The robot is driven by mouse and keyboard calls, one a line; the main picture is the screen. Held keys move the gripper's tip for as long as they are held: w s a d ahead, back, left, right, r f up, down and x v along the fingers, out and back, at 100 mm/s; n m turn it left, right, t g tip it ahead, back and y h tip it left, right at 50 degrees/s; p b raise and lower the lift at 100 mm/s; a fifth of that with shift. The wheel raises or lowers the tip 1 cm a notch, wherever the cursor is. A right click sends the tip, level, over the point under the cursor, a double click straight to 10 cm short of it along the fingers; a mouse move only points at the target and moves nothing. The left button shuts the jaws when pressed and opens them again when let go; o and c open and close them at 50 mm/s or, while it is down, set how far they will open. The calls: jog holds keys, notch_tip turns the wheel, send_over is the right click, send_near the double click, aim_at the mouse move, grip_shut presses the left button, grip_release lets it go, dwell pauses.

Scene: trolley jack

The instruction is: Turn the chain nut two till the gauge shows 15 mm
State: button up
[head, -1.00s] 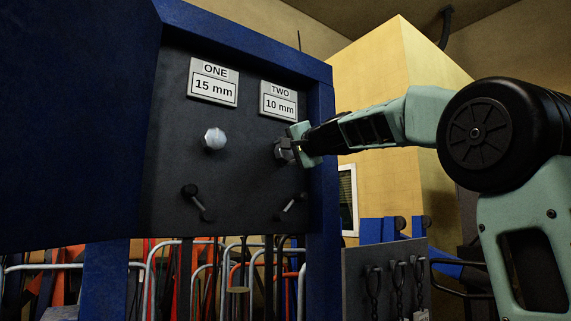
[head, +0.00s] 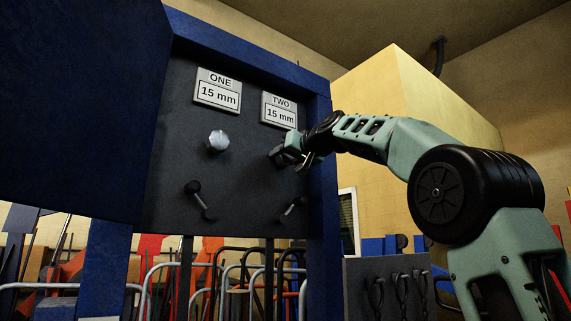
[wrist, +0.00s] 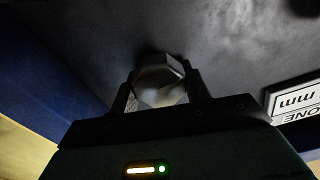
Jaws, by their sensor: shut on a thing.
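The TWO gauge (head: 280,112) on the dark panel reads 15 mm. Below it my gripper (head: 282,155) is at the chain nut two, which it mostly hides in the head view. In the wrist view the silver hexagonal nut (wrist: 160,82) sits between the two fingers of my gripper (wrist: 160,96), which is shut on it. The ONE gauge (head: 218,93) also reads 15 mm, with its own silver nut (head: 218,141) below, untouched by my gripper.
Two black crank-like levers, one at left (head: 201,200) and one at right (head: 293,210), are on the panel below the nuts. A blue frame (head: 319,190) edges the panel closely at right. A grey board with hooks (head: 388,292) stands at lower right.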

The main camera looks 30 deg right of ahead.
jog(key=shift+f+n+b, duration=0.1)
jog(key=shift+n+b, duration=0.35)
jog(key=shift+n, duration=0.75)
jog(key=o, duration=1)
jog(key=s+b, duration=0.6)
jog(key=s, duration=1.1)
jog(key=shift+s+d, duration=0.15)
jog(key=shift+d, duration=0.15)
